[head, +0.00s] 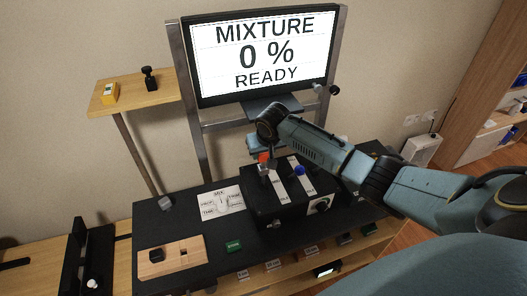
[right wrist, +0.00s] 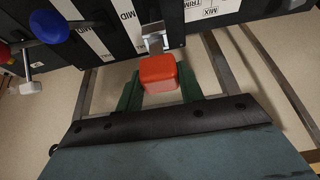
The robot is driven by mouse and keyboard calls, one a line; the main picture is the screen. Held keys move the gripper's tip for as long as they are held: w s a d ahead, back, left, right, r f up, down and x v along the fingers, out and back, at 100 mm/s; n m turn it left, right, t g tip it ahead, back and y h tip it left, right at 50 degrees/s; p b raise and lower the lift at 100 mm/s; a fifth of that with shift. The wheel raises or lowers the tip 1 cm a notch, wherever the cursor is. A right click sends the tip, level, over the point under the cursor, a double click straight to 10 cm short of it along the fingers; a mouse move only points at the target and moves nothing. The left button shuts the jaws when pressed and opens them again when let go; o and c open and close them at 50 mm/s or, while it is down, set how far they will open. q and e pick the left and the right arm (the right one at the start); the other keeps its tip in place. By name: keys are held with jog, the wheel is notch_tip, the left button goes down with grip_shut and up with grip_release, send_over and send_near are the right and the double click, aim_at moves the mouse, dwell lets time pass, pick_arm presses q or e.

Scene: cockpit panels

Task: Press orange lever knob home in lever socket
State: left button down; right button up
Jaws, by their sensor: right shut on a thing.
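The orange lever knob (right wrist: 160,74) is a rounded red-orange block, seen in the right wrist view between the two green fingers of my right gripper (right wrist: 160,90). It also shows as a small orange patch in the head view (head: 263,157), under my right gripper (head: 265,154). The gripper is shut on the knob. A metal lever socket piece (right wrist: 154,42) lies directly beyond the knob, in line with it. I cannot tell how deep the knob sits on it. My left gripper is not in view.
A blue knob (head: 299,170) on its lever stands close to the right of the orange one. The black console (head: 275,208) carries white label strips and a dial. A screen (head: 262,54) reading "MIXTURE 0 % READY" stands behind. A wooden plate (head: 171,257) lies front left.

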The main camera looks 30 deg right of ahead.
aim_at(264, 159)
jog(key=shift+f+b, duration=0.55)
jog(key=shift+f, duration=1.05)
jog(key=o, duration=1)
jog(key=v, duration=1.3)
jog(key=shift+r, duration=0.2)
